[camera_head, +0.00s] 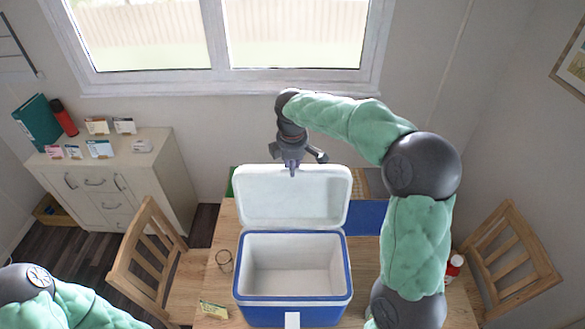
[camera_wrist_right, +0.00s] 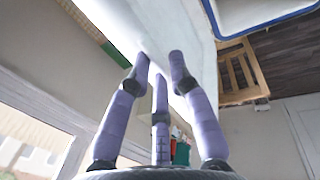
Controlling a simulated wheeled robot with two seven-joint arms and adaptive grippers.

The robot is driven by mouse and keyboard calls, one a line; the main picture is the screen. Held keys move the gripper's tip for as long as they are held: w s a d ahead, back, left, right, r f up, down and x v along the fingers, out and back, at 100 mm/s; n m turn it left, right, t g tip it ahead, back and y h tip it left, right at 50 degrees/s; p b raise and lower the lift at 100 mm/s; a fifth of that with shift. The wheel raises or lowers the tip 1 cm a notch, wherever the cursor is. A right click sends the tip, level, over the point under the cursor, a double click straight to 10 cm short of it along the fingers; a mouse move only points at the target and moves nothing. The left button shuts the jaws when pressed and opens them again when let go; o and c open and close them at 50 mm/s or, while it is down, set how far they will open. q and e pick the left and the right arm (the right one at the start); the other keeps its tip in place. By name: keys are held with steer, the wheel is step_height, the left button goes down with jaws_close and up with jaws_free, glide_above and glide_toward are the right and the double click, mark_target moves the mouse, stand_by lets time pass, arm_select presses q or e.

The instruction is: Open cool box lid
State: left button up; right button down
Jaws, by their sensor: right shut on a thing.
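The cool box (camera_head: 262,313) has blue walls and a white inside, and stands on the wooden table. It looks empty. Its white lid (camera_head: 292,200) stands raised at the back, leaning up from the rear rim, so the box is open. My right gripper (camera_head: 293,170) is at the top edge of the lid and shut on it. In the right wrist view, the purple fingers (camera_wrist_right: 160,65) are at the white lid (camera_wrist_right: 150,25); the exact contact is hard to see. My left gripper is out of view; only part of my left arm shows.
A red-and-white container (camera_head: 454,266) is at the right. Chairs (camera_head: 150,260) flank the table. A cabinet (camera_head: 105,180) stands at the left, below the window.

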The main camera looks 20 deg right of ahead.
steer(key=shift+t, duration=0.5)
steer(key=s+a+b, duration=0.1)
steer(key=s+b, duration=0.1)
steer(key=s, duration=0.1)
steer(key=s+a+b, duration=0.1)
steer(key=s, duration=0.1)
steer(key=shift+s+a, duration=0.15)
steer(key=shift+a, duration=0.15)
steer(key=c, duration=1.2)
jaws_free()
steer(key=shift+o, duration=0.2)
steer(key=shift+r, duration=0.1)
steer(key=v, duration=1.1)
steer(key=shift+a+r, duration=0.2)
steer(key=shift+r, duration=0.2)
